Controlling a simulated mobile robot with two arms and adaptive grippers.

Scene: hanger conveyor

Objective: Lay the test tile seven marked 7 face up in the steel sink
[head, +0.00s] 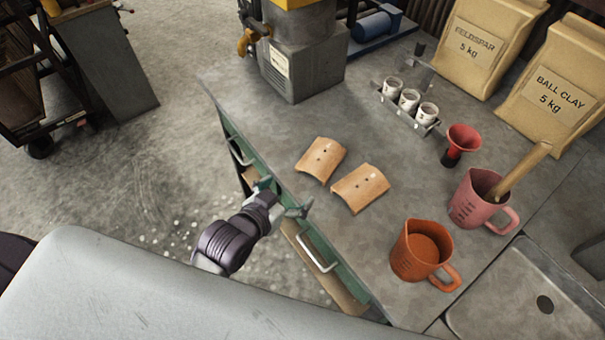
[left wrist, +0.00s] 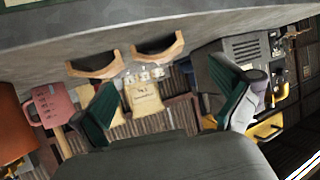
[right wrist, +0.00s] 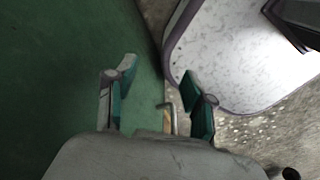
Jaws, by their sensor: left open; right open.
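Two curved tan tiles, a left one (head: 322,158) and a right one (head: 361,188), lie apart on the grey worktop near its front edge. Each shows small dark spots; I cannot read a 7 on either. Both show edge-on in the left wrist view (left wrist: 96,68) (left wrist: 160,49). The steel sink (head: 490,298) is at the lower right with a dark drain hole. My left gripper (head: 284,200) is open and empty at the worktop's front edge, left of the tiles. My right gripper (right wrist: 157,90) is open and empty, before a green surface; it is outside the head view.
An orange jug (head: 418,252) and a pink jug (head: 476,200) stand between the tiles and the sink. A red funnel (head: 463,138), a rack of white cups (head: 408,105) and clay bags (head: 558,90) are behind. Drawer handles (head: 312,252) stick out in front.

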